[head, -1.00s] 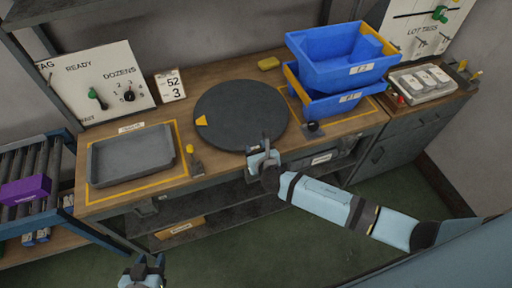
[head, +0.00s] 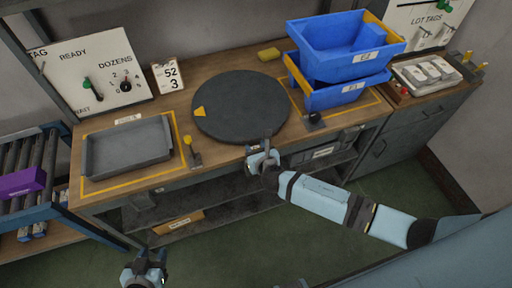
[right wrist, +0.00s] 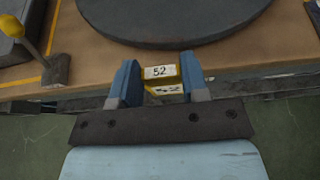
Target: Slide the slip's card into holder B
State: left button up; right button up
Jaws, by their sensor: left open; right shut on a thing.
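My right gripper (head: 263,158) is at the front edge of the bench, in front of the round dark turntable. In the right wrist view its fingers (right wrist: 160,82) are shut on a small yellow card (right wrist: 161,72) with a white face marked 52. A paler yellow piece with dark marks shows just below it. The white slip (head: 168,76) reading 52 and 3 stands at the back of the bench. My left gripper (head: 146,268) is open and empty, low in front of the bench. I cannot make out which holder is B.
The turntable (head: 241,106) has a yellow pointer. A grey tray (head: 128,148) lies at left, and stacked blue bins (head: 345,50) stand at right. A yellow-topped lever (head: 190,148) rises near the front edge. A lot tags board (head: 428,22) is at the back right.

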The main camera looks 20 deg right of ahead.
notch_tip(320, 180, down, 7)
jog(key=b, duration=0.4)
dwell(0.8)
dwell(0.3)
jog(key=o, duration=1)
jog(key=v, duration=1.3)
jog(key=shift+s+r, duration=0.15)
jog(key=shift+s, duration=0.2)
